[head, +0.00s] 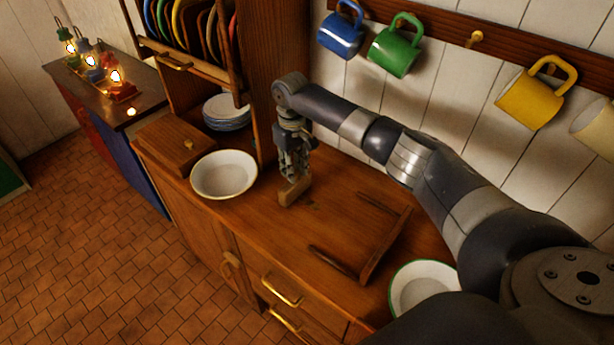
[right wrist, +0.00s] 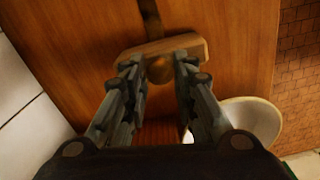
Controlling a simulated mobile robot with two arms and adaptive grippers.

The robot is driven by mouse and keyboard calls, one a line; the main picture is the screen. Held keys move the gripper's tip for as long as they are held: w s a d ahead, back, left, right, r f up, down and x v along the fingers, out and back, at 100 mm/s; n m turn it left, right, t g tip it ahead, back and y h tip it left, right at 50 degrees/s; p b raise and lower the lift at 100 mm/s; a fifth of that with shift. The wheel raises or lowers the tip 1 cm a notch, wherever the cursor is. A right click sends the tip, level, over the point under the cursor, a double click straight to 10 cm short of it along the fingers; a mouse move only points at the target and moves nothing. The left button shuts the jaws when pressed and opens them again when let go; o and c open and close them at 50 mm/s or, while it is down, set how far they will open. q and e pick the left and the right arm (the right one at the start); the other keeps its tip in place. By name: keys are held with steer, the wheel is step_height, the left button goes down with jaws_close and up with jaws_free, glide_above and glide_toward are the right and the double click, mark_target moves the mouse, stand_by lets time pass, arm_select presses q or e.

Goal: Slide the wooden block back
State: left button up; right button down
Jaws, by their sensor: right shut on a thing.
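The wooden block (head: 294,191) is a light brown bar on the wooden counter (head: 262,215), to the right of a white bowl. In the right wrist view the block (right wrist: 188,46) lies across the picture, with a round wooden knob (right wrist: 160,70) on its near side. My right gripper (head: 292,174) reaches down onto the block from above. In the right wrist view its fingertips (right wrist: 158,66) are on either side of the knob, shut on it. A dark strip (right wrist: 151,18) in the counter runs away from the block. My left gripper is not in view.
The white bowl (head: 222,187) stands close left of the block, near a small wooden box (head: 170,147) and stacked plates (head: 227,112). A wooden frame (head: 376,248) and a green-rimmed bowl (head: 425,285) lie to the right. Mugs (head: 396,52) hang above. The counter's front middle is clear.

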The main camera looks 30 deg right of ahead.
steer(key=w, duration=0.1)
steer(key=w+b, duration=0.1)
steer(key=w+a, duration=0.1)
steer(key=shift+r, duration=0.25)
steer(key=c, duration=1.4)
jaws_free()
steer(key=shift+o, duration=0.5)
steer(key=shift+w+f, duration=0.1)
steer(key=shift+f, duration=0.1)
step_height(320, 180, up, 12)
